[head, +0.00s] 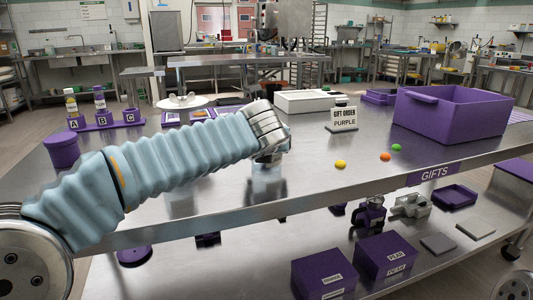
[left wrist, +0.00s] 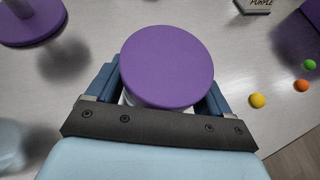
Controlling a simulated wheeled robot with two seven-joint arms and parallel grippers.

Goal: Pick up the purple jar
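A jar with a round purple lid (left wrist: 167,66) and a pale body stands out in the left wrist view. It sits between the two blue fingers of my left gripper (left wrist: 162,95), one finger on each side. The lid covers the finger ends, so I cannot tell whether they press on the jar. In the head view my left gripper (head: 269,150) points down over the middle of the table, and the jar is hidden by it. A card reading GIFT ORDER PURPLE (head: 343,118) stands behind and to the right. My right gripper is not in view.
A purple canister (head: 62,151) stands at the table's left. Yellow (head: 340,164), orange (head: 385,157) and green (head: 396,147) balls lie right of my gripper. A large purple crate (head: 450,115) stands at the right. Purple boxes (head: 324,275) sit on the lower shelf.

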